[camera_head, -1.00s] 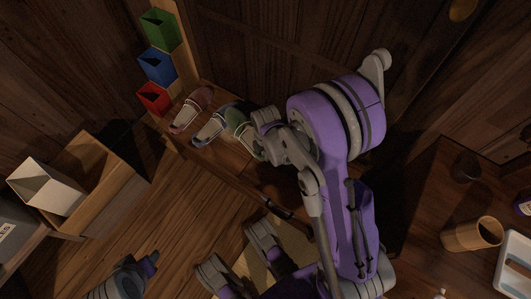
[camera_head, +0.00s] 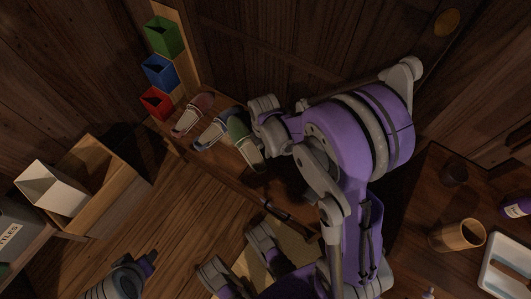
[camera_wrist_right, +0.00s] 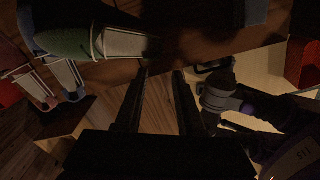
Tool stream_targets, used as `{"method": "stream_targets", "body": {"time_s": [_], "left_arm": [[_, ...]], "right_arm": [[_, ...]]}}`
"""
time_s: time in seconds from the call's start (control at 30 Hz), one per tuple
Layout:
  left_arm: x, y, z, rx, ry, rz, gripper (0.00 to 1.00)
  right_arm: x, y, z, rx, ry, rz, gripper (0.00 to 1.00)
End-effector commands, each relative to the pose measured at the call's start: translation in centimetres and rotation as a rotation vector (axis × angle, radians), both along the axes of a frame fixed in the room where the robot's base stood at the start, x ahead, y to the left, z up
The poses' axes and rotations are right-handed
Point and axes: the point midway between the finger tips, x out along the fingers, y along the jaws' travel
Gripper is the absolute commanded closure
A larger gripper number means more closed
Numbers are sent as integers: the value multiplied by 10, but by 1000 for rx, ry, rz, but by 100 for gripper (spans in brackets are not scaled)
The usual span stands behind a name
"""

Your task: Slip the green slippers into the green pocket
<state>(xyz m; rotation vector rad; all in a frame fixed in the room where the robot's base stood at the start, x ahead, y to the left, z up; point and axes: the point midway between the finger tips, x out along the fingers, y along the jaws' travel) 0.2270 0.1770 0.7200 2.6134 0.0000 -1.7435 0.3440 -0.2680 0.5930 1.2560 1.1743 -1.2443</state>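A green slipper (camera_head: 243,141) with a pale sole lies on the low wooden shelf, at the right end of a row of slippers. It also shows at the upper left of the right wrist view (camera_wrist_right: 68,43). The green pocket (camera_head: 164,37) is the top one of a stack of three on a wooden post at the upper left. My right gripper (camera_head: 265,128) is beside the green slipper. In the wrist view its two fingers (camera_wrist_right: 162,74) are apart with nothing between them. Part of my left arm (camera_head: 130,276) shows at the bottom left; its finger state is unclear.
Blue (camera_head: 159,71) and red (camera_head: 156,102) pockets are below the green one. Blue (camera_head: 217,129) and dark red (camera_head: 192,115) slippers lie left of the green one. A wooden box (camera_head: 117,186) stands at left; a table with a brown cup (camera_head: 457,236) is at right.

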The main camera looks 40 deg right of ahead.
Motion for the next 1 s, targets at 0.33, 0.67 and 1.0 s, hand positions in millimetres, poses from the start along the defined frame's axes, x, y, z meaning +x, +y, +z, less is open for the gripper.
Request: {"method": "stream_targets", "body": {"time_s": [0.33, 0.67, 1.0], "left_arm": [[-1, 0, 19, 0, -7, 0, 50], [-2, 0, 19, 0, -6, 0, 50], [-2, 0, 19, 0, -6, 0, 50]], "right_arm": [[-1, 0, 49, 0, -1, -5, 62], [-38, 41, 106, 18, -133, -502, 62], [-102, 83, 143, 217, -294, -1264, 62]]}}
